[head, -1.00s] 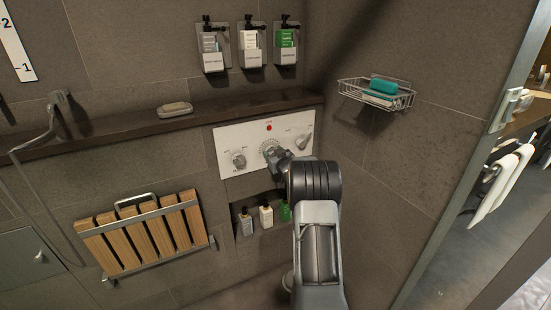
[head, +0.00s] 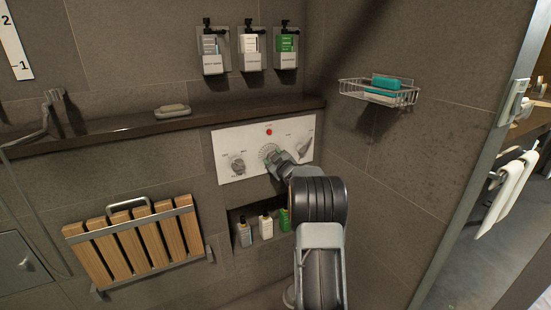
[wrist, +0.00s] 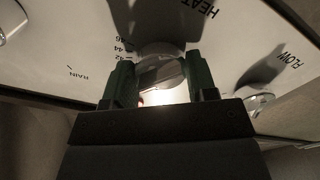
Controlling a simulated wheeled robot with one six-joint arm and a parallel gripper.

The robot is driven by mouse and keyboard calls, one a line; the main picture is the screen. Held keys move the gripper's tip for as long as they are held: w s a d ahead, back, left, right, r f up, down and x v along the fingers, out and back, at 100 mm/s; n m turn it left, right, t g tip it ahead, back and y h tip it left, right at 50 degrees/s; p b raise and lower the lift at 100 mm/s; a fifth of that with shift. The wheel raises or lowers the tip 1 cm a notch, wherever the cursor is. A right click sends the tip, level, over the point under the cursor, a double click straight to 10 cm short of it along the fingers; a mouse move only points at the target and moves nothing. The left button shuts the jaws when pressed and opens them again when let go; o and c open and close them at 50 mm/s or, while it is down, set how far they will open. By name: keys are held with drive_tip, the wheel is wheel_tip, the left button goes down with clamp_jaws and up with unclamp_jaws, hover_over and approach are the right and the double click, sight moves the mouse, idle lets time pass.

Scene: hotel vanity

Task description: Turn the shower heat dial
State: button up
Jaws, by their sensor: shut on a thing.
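The heat dial (head: 268,152) is the middle control on the white wall panel (head: 228,140), below a red dot. In the wrist view the dial's grey knob (wrist: 162,74) sits between my two dark green fingers. My gripper (wrist: 159,60) is shut on the knob, with one finger on each side. The printed word HEAT and several scale numbers show beside it on the panel. In the head view my gripper (head: 277,157) and wrist cover part of the dial, so its exact setting cannot be read.
A left knob (head: 237,164) and a right flow knob (head: 304,149) flank the dial. A ledge (head: 130,133) with soap runs above the panel. A niche with bottles (head: 265,225) lies below. A wire basket (head: 378,95) hangs on the right wall. A folded wooden seat (head: 135,250) is at left.

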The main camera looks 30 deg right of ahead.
idle(0.3)
drive_tip(key=o, duration=0.9)
drive_tip(key=shift+s+a+r+p, duration=0.15)
drive_tip(key=shift+s+a, duration=0.2)
drive_tip(key=shift+s, duration=1.95)
drive_tip(key=shift+s+a+f+p, duration=0.15)
drive_tip(key=shift+s+a, duration=0.25)
drive_tip(key=shift+s, duration=1.95)
drive_tip(key=shift+s+a+r+p, duration=0.15)
drive_tip(key=shift+s+a, duration=0.2)
drive_tip(key=shift+s, duration=1.95)
